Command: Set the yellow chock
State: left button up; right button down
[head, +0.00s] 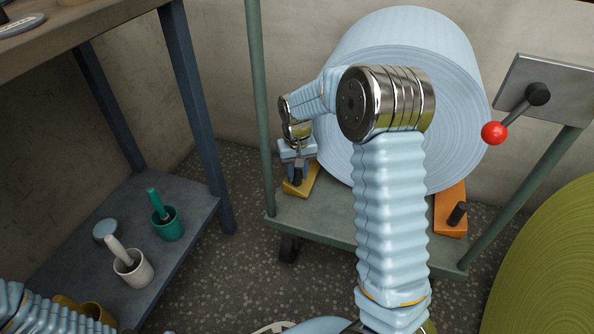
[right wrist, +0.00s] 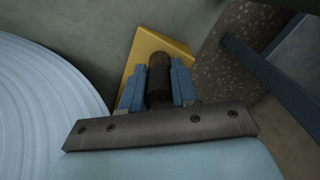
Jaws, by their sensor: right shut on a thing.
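The yellow chock (head: 303,181) sits on the green cart deck at the lower left of the big light-blue roll (head: 400,60). My right gripper (head: 297,172) reaches down over it and is shut on its dark upright handle. In the right wrist view the two blue fingers (right wrist: 158,88) stand on either side of the black handle (right wrist: 159,75), with the yellow body (right wrist: 150,45) beyond. Whether the chock touches the roll cannot be told. An orange chock (head: 450,212) with a black handle stands at the roll's right side. My left gripper is not in view.
The cart (head: 350,238) has green posts and a lever with a red knob (head: 494,133) at the right. An olive roll (head: 555,260) stands at the lower right. A shelf (head: 190,222) at the left holds a green mortar (head: 167,226) and a white one (head: 134,270).

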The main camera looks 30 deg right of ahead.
jog(key=s+d, duration=0.4)
jog(key=shift+s+p, duration=0.3)
jog(key=shift+p, duration=0.05)
jog(key=shift+s+d, duration=0.1)
jog(key=shift+s, duration=0.1)
jog(key=c, duration=0.9)
grip_release()
jog(key=shift+o, duration=0.3)
jog(key=shift+r, duration=0.2)
notch_tip(320, 180, up, 14)
jog(key=p, duration=0.3)
jog(key=shift+f, duration=0.25)
